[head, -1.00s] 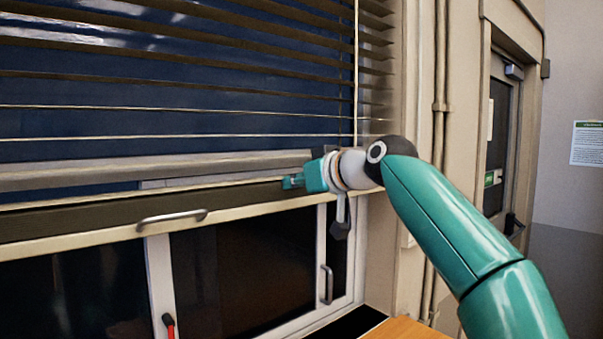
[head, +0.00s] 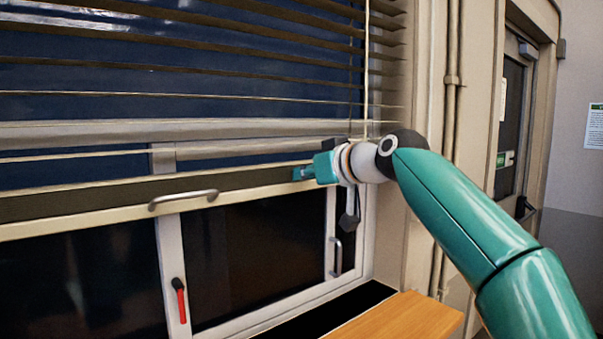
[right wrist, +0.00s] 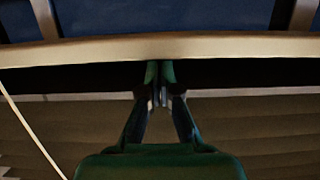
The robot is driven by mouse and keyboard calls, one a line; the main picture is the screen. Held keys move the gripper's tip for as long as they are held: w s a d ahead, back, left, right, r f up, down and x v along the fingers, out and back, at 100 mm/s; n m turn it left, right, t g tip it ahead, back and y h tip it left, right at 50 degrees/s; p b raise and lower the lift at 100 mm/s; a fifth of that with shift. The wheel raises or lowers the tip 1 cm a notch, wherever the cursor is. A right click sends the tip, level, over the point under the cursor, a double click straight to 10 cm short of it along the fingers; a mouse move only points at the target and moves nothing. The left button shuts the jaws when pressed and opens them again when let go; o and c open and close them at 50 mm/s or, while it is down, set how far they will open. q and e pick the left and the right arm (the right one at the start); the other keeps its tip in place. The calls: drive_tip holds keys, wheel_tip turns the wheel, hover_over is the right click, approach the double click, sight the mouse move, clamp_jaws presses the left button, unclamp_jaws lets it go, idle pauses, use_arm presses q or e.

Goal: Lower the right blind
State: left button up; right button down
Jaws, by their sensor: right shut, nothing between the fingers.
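The blind has dark slats (head: 200,48) across the upper window and a dark bottom rail (head: 100,200) with a cream lower edge and a metal handle (head: 183,199). The rail hangs partway down, across the window frame. My right gripper (head: 299,174) is shut and empty at the right part of this rail. In the right wrist view, its closed fingertips (right wrist: 160,75) lie in front of the dark band beside the cream edge (right wrist: 230,46); whether they touch it I cannot tell. The rail's far left end is out of view. My left gripper is not in view.
Below the rail are a red window handle (head: 180,300) and a grey window handle (head: 337,257). A cream cord (head: 367,70) hangs at the blind's right side. A wooden surface (head: 405,318) stands at the lower right, with wall pipes and a door beyond.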

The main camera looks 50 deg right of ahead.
wheel_tip(320, 180, down, 31)
drive_tip(key=b, duration=2.7)
drive_tip(key=shift+r, duration=0.1)
